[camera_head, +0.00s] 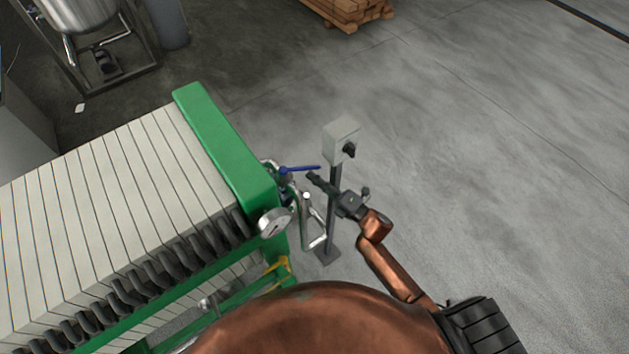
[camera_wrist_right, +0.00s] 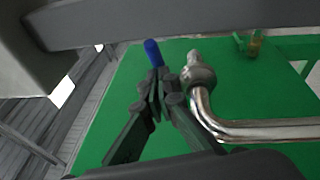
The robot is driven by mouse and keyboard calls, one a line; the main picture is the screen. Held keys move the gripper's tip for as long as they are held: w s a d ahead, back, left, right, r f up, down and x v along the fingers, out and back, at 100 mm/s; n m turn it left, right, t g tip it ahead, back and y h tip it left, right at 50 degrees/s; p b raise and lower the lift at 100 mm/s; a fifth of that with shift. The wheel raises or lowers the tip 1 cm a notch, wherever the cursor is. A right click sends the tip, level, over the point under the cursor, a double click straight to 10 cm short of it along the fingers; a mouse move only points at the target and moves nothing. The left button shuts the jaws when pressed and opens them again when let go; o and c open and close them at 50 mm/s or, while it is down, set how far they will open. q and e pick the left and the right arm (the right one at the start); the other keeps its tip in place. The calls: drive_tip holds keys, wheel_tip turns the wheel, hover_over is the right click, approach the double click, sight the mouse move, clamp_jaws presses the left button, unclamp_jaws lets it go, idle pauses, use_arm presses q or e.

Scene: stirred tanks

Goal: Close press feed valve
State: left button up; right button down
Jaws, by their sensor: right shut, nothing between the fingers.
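The valve with a blue lever handle (camera_head: 300,169) sits on the pipework at the end of the green filter press (camera_head: 222,140). The lever points right, away from the press. In the right wrist view the blue lever (camera_wrist_right: 153,52) shows just beyond my fingertips. My right gripper (camera_head: 312,178) is shut and empty, with its tips close beside the lever's free end. In the wrist view the shut fingers (camera_wrist_right: 163,92) partly hide the valve area. I cannot tell whether they touch the lever. My left gripper is not in view.
A grey control box (camera_head: 341,134) with a black knob stands on a post just beyond my right gripper. A round gauge (camera_head: 274,222) and a bent steel pipe (camera_wrist_right: 255,129) are close by. A yellow handle (camera_head: 284,264) is lower down. The floor to the right is clear.

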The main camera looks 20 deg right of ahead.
sight(315, 168)
drive_tip(key=w, duration=0.1)
drive_tip(key=w+d+b, duration=0.1)
drive_tip(key=w, duration=0.2)
drive_tip(key=shift+d+f+b, duration=0.1)
drive_tip(key=shift+d+b, duration=0.2)
drive_tip(key=shift+d, duration=0.05)
drive_tip(key=shift+s, duration=0.15)
